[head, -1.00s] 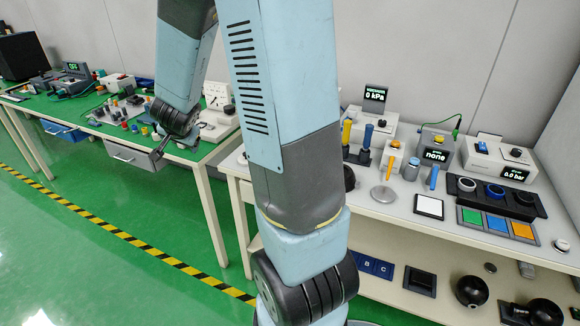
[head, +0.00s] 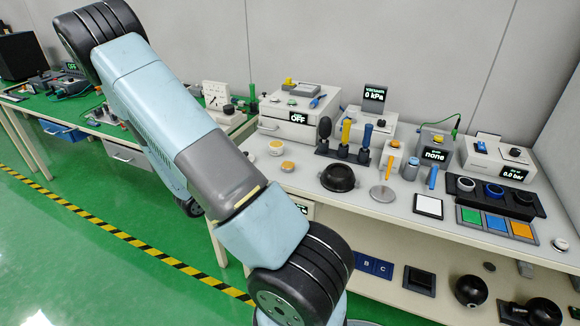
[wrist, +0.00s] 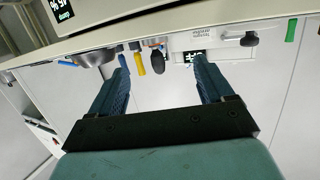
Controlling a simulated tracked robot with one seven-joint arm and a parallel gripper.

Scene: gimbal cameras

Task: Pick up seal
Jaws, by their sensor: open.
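The likely seals are ring-shaped parts in a black tray (head: 541,211) at the right of the white bench: a grey ring (head: 466,184), a blue ring (head: 494,191) and a black ring (head: 524,197). I cannot tell which one is the seal. My gripper (wrist: 163,68) shows only in the wrist view, with two dark blue fingers spread wide and nothing between them. In that view the bench's tools appear beyond the fingertips, well apart from them. The ring tray is not clear there. In the head view my gripper is hidden or out of frame.
The white bench (head: 385,208) carries a black bowl (head: 338,178), a rack of upright handled tools (head: 343,155), a white pad (head: 428,206) and a tray of green, blue and orange squares (head: 497,222). Boxed instruments stand along the back. A green bench is at left.

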